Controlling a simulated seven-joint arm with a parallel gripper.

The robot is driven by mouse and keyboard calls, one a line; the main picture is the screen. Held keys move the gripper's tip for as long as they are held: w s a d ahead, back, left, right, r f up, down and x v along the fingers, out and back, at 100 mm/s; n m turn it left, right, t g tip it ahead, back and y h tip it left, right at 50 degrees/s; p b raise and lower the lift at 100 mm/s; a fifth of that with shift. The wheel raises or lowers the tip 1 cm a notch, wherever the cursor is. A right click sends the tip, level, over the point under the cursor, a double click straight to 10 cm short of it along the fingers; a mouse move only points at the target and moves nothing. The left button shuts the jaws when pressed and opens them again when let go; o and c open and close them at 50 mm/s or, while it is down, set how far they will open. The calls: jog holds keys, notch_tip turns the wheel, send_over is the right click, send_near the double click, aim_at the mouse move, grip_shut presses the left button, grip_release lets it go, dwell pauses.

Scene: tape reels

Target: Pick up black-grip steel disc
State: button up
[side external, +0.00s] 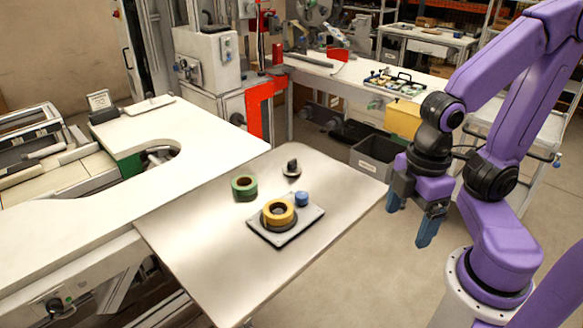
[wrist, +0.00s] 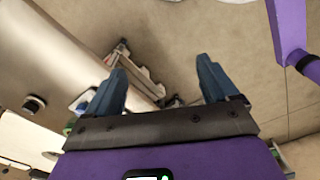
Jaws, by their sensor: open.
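The black-grip steel disc (side external: 291,170) lies on the metal table, a small flat steel disc with an upright black grip. A dark knob on a pale base (wrist: 34,104) at the left of the wrist view looks like it, but I cannot be sure. My gripper (side external: 412,215) is open and empty, pointing down beyond the table's right edge, well apart from the disc. In the wrist view my gripper (wrist: 162,75) shows two blue fingers spread wide with floor between them.
Left of the disc stands a green tape reel (side external: 244,187). The table's front and left areas (side external: 200,245) are bare.

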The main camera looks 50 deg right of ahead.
jog(key=shift+w, duration=0.1)
jog(key=w+a+r+n+h, duration=0.1)
jog(key=w+a+r+n, duration=0.1)
jog(key=w, duration=0.7)
jog(key=w+a+r+n+h, duration=0.1)
jog(key=w+a+r, duration=0.2)
jog(key=w, duration=0.7)
jog(key=r+n+h, duration=0.2)
jog(key=n+h, duration=0.1)
send_over(292, 160)
jog(key=a, duration=0.6)
jog(key=x, duration=1.7)
jog(key=shift+s+a+f, duration=0.15)
jog(key=shift+a+f, duration=0.05)
jog(key=shift+a, duration=0.05)
jog(key=c, duration=1.3)
jog(key=shift+o, duration=0.2)
jog(key=shift+r, duration=0.1)
